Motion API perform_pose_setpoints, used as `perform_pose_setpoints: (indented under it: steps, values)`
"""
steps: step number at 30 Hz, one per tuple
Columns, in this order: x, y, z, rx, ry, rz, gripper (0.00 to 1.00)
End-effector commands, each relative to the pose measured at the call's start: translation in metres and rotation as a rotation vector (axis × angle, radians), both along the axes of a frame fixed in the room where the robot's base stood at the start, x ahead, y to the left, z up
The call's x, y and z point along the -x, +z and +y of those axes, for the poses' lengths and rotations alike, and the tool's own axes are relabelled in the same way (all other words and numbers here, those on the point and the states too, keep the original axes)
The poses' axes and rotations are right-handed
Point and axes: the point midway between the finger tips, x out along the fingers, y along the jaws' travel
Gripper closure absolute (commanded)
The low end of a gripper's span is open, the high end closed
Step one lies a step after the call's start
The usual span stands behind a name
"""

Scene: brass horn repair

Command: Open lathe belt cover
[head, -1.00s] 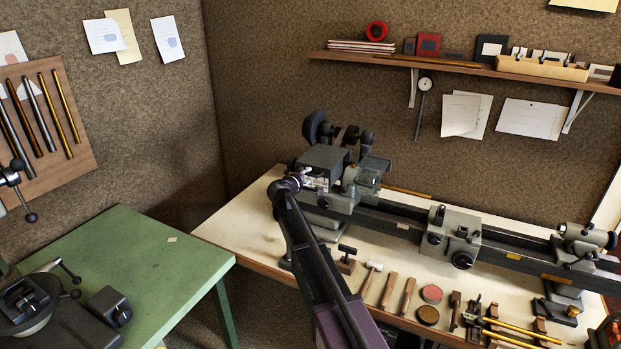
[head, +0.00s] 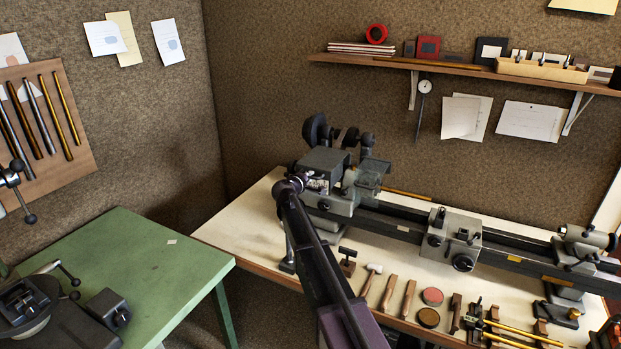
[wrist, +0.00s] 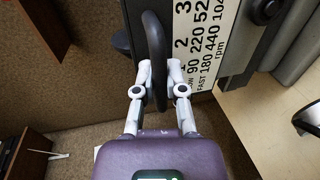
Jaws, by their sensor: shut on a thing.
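The grey lathe headstock (head: 340,196) stands at the left end of the lathe, with its dark boxy belt cover (head: 326,162) on top. My gripper (head: 297,181) is at the cover's left front, beside its speed label. In the wrist view, my gripper (wrist: 160,80) has its pale fingers on both sides of a dark curved handle (wrist: 154,32) and is shut on it. The black-and-white speed label (wrist: 205,40) is just right of the handle. My arm hides part of the headstock's front in the head view.
The lathe bed runs right, with its carriage (head: 450,238) and tailstock (head: 585,240). Hand tools, including a small mallet (head: 371,279), lie along the bench front. A green table (head: 150,255) stands left. A shelf (head: 450,68) hangs on the wall behind.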

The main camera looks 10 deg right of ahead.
Motion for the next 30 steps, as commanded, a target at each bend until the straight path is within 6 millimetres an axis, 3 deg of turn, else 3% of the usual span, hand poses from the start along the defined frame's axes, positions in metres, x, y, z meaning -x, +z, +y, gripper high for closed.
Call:
perform_pose_setpoints:
  steps: [14, 30]
  values:
    - [0.001, 0.018, 0.001, 0.003, -0.009, 0.001, 1.0]
    - [-0.006, 0.082, -0.003, 0.004, -0.006, 0.0, 1.0]
